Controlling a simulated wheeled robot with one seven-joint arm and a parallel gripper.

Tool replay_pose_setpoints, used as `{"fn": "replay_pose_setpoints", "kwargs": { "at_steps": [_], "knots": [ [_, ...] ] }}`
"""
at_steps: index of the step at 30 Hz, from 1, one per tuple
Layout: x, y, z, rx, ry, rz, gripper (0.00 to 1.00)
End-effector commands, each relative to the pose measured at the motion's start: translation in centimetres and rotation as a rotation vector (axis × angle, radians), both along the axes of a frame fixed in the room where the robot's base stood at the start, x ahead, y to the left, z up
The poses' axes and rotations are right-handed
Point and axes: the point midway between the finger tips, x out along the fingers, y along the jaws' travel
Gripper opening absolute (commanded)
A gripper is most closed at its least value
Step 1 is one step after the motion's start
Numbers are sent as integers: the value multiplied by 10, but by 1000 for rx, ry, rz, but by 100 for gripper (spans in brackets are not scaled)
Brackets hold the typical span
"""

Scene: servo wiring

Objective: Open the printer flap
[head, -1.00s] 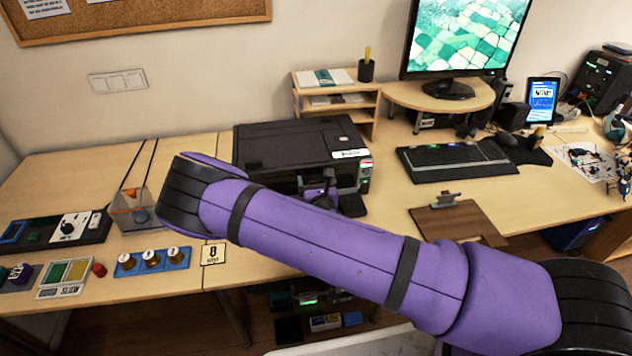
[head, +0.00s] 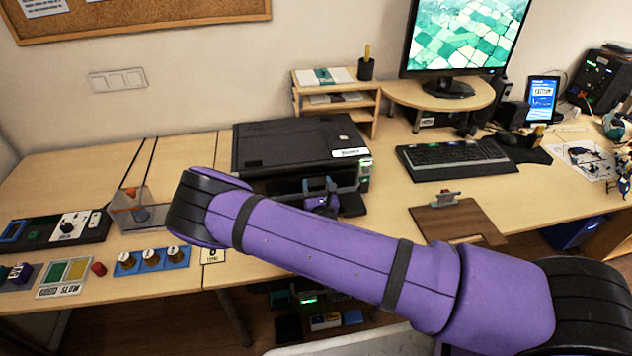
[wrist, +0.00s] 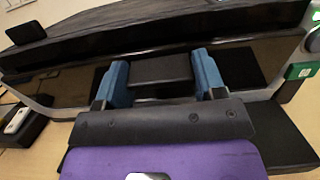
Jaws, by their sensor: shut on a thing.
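The black printer (head: 290,140) stands on the desk, with its front towards me. My gripper (head: 322,186) is at the printer's front, below the lid, and partly hidden behind my purple arm. In the wrist view, its two blue fingers (wrist: 161,76) stand on either side of a dark flap handle (wrist: 160,68) and are shut on it. The dark glossy front of the printer (wrist: 60,84) stretches out behind the fingers. I cannot clearly tell how far the flap is tilted.
A wooden shelf (head: 340,84) stands behind the printer. A keyboard (head: 458,160) and a clipboard (head: 458,219) lie to the right. To the left are a clear box with an orange part (head: 130,208) and a blue tray of knobs (head: 152,262).

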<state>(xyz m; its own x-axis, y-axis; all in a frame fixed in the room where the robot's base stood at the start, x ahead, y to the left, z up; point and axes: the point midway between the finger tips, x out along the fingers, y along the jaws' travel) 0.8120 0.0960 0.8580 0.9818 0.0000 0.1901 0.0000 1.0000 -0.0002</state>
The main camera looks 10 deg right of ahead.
Motion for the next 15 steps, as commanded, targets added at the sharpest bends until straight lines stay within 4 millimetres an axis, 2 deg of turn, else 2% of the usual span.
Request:
{"fn": "replay_pose_setpoints", "kwargs": {
  "at_steps": [3,15],
  "knots": [
    [-7,0,-6,-1,-84,0,21],
    [-24,0,-24,0,-70,1,21]
  ]
}}
